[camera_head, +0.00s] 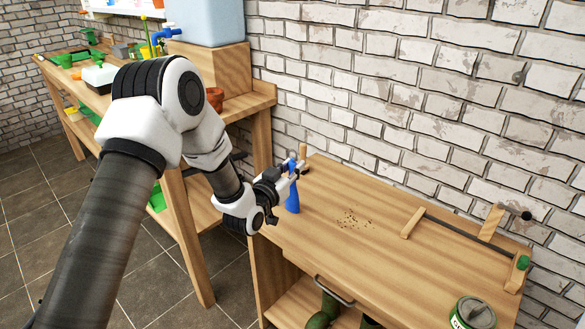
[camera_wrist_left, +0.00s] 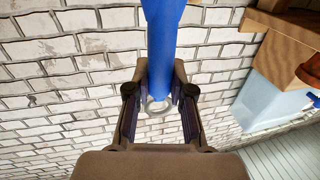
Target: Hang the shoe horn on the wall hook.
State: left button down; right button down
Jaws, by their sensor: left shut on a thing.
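A blue shoe horn (camera_head: 292,199) is in my left gripper (camera_head: 291,171), over the left end of the wooden bench top in the head view. Its broad blue part points down, close to the top; I cannot tell if it touches. In the left wrist view the shoe horn (camera_wrist_left: 164,40) lies between the two fingers of my left gripper (camera_wrist_left: 160,92), which are shut on it. A pale ring shows at its near end. I cannot pick out the wall hook with certainty. My right gripper is not in view.
A whitewashed brick wall (camera_head: 400,85) stands behind the bench top (camera_head: 370,245). A dark bar with wooden pieces (camera_head: 468,235) lies at the right. A green tin (camera_head: 472,314) stands at the front right. A taller wooden bench (camera_head: 236,105) stands left. The bench's middle holds only brown crumbs.

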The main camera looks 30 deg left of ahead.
pick_arm(q)
jog(key=shift+f, duration=0.15)
jog(key=c, duration=1)
grip_release()
jog(key=shift+f, duration=0.1)
